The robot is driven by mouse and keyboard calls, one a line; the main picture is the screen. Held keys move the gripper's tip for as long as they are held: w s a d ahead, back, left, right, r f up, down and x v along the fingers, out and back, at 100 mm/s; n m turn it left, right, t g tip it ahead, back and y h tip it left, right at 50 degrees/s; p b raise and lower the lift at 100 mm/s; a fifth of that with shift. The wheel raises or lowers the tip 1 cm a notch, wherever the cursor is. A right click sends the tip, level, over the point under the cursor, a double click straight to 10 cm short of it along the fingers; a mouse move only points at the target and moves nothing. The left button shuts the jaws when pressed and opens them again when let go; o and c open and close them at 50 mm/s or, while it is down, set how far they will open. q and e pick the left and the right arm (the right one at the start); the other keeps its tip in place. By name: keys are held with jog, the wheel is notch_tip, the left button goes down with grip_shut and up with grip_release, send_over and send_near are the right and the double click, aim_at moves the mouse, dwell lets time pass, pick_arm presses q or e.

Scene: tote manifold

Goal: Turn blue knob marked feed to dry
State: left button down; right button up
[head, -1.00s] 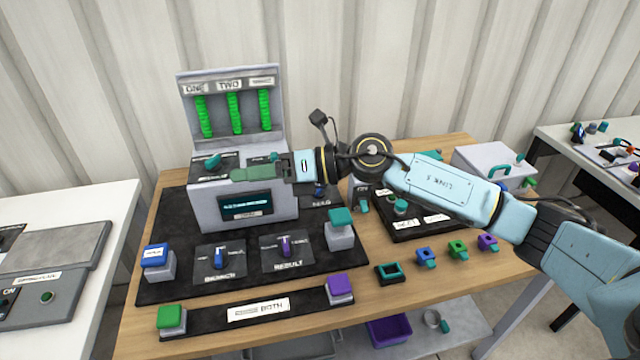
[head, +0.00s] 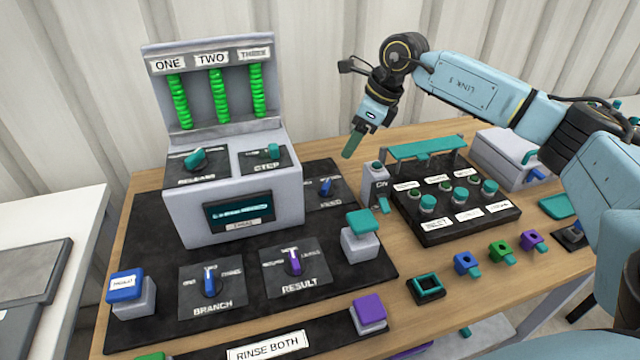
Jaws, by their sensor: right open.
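A small blue knob (head: 326,187) stands on a dark plate behind the right side of the grey machine. The plate's label is only partly legible, and the knob's pointer setting is too small to read. My right gripper (head: 353,144) hangs above and slightly right of this knob, apart from it, with its green fingers pointing down. It is open and holds nothing visible. My left gripper is out of view.
The grey machine (head: 180,215) with three green coils stands to the left. Another blue knob marked branch (head: 209,281) and a purple knob marked result (head: 294,261) sit in front. A grey switch post (head: 375,190) and a black button panel (head: 450,232) stand to the right.

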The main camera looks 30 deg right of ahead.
jog(key=f, duration=0.1)
jog(key=b, duration=0.2)
send_over(325, 184)
jog(key=s+d, duration=0.2)
jog(key=f, duration=0.8)
jog(key=shift+w+a+f, duration=0.2)
jog(key=shift+f, duration=0.15)
jog(key=x, duration=0.4)
jog(key=shift+c, duration=0.2)
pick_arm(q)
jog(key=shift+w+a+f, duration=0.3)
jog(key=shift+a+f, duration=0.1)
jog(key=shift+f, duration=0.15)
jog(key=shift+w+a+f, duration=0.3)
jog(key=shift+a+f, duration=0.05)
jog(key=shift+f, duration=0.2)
pick_arm(e)
jog(key=c, duration=0.9)
